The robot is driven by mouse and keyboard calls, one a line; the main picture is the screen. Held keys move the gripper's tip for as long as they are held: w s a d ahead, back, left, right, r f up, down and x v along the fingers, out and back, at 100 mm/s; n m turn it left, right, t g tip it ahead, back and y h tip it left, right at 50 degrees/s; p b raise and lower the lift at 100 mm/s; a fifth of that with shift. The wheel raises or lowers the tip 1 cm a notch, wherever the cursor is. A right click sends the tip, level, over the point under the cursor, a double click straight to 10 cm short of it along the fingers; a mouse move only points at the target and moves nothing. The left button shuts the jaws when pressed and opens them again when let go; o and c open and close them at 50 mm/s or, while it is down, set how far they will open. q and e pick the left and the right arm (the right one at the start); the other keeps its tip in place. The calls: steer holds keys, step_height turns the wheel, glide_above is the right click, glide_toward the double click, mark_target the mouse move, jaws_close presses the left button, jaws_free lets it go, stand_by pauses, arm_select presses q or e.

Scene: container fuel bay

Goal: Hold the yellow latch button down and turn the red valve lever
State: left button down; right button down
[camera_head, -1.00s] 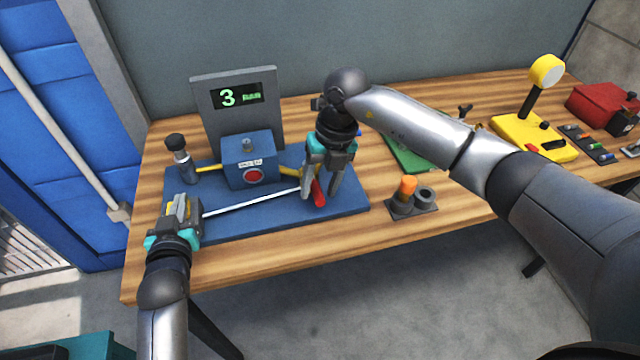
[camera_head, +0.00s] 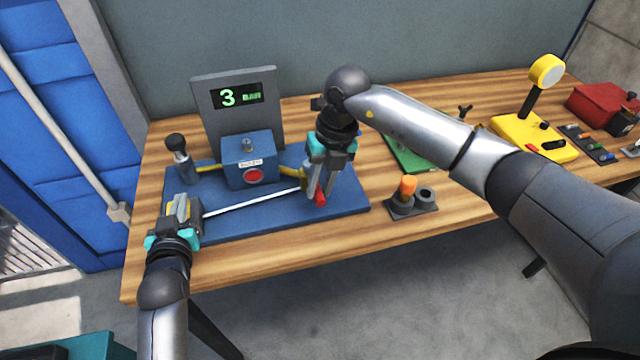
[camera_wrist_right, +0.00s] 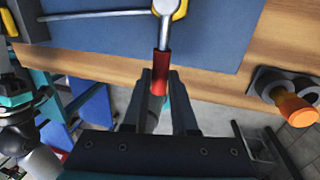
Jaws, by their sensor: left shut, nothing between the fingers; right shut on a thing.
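The red valve lever (camera_head: 320,198) is at the right end of the blue base plate (camera_head: 240,220). My right gripper (camera_head: 317,190) points down and is shut on the red lever. In the right wrist view the lever's red grip (camera_wrist_right: 162,72) shows between the fingers (camera_wrist_right: 161,88), with its metal shaft running to a yellow valve body (camera_wrist_right: 180,10). My left gripper (camera_head: 182,205) is shut and empty at the plate's left front, over the latch. Some yellow (camera_head: 169,210) shows beside its fingers; the button itself is mostly hidden, so I cannot tell whether it is pressed.
A grey panel (camera_head: 202,95) reads 3 BAR behind a blue box (camera_head: 240,172) with a red button. A thin white rod crosses the plate between the grippers. A holder (camera_head: 412,210) with an orange plug stands right of the plate. A yellow device (camera_head: 520,135) stands further right.

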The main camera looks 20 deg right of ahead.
steer(key=shift+d, duration=0.15)
stand_by(0.8)
steer(key=d+n, duration=0.2)
steer(key=n, duration=0.1)
steer(key=shift+w+d+r+g, duration=0.1)
steer(key=shift+w+g, duration=0.2)
steer(key=d+n, duration=0.1)
steer(key=n, duration=0.1)
steer(key=w+d+n, duration=0.1)
steer(key=n, duration=0.1)
steer(key=shift+w+d+g, duration=0.1)
steer(key=shift+g, duration=0.2)
steer(key=w+d+n, duration=0.1)
steer(key=n, duration=0.2)
steer(key=shift+w+d+n+g+h, duration=0.3)
steer(key=shift+w+d+h, duration=0.05)
steer(key=shift+w+h, duration=0.05)
steer(key=shift+w+d+n+h, duration=0.25)
steer(key=shift+w+n, duration=0.4)
steer(key=shift+n, duration=0.45)
steer(key=shift+w+d+n+h, duration=0.15)
steer(key=shift+w+d+n, duration=0.15)
steer(key=shift+w+n, duration=0.6)
steer(key=shift+s+n, duration=0.2)
steer(key=shift+n, duration=0.1)
steer(key=c, duration=0.7)
jaws_free()
